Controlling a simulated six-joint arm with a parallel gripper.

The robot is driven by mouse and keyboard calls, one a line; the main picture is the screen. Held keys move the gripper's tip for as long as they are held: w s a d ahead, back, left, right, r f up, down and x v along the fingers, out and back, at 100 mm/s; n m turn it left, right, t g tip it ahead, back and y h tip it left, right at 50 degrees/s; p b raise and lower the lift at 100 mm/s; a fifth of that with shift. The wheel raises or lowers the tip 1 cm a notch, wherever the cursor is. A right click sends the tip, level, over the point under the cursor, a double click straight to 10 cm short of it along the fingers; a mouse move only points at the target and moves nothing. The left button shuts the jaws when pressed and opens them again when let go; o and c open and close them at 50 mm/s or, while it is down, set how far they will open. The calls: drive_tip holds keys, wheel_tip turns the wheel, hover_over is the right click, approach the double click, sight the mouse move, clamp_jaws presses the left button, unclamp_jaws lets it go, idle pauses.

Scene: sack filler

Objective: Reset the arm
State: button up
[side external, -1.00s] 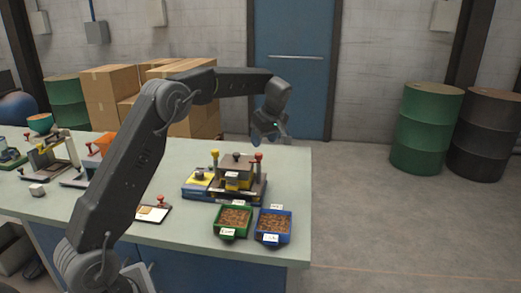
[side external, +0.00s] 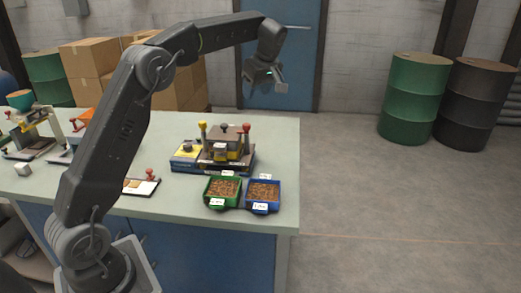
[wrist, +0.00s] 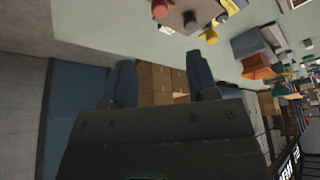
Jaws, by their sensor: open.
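My gripper (side external: 264,76) hangs in the air above the far right part of the bench, clear of everything on it. In the wrist view its two blue-grey fingers (wrist: 160,80) stand apart with nothing between them. The arm reaches up from the lower left and bends over the bench in the side view.
The pale green bench (side external: 265,130) carries a machine with red and yellow knobs (side external: 222,150), a green tray (side external: 222,190) and a blue tray (side external: 263,193) of brown pieces. Cardboard boxes (side external: 88,62) stand behind it. Green (side external: 413,98) and dark (side external: 477,103) drums stand at right.

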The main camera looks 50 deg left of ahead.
drive_tip(key=s+d+r+m+t+h, duration=0.1)
drive_tip(key=s+d+r+m+t, duration=0.1)
drive_tip(key=s+d+m, duration=0.45)
drive_tip(key=s+d+r+m+t+h, duration=0.1)
drive_tip(key=s+d+r+m, duration=0.2)
drive_tip(key=s+d, duration=0.5)
drive_tip(key=s+d+f+m+t+h, duration=0.1)
drive_tip(key=s+d+f+m, duration=0.2)
drive_tip(key=s, duration=0.5)
drive_tip(key=s+d+f+m+t+h, duration=0.1)
drive_tip(key=s+d+f+m, duration=0.2)
drive_tip(key=s, duration=0.6)
wheel_tip(320, 180, down, 3)
drive_tip(key=m, duration=0.2)
drive_tip(key=shift+d+r+m+t, duration=0.15)
drive_tip(key=shift+r+m+t, duration=0.05)
drive_tip(key=shift+m+t, duration=0.15)
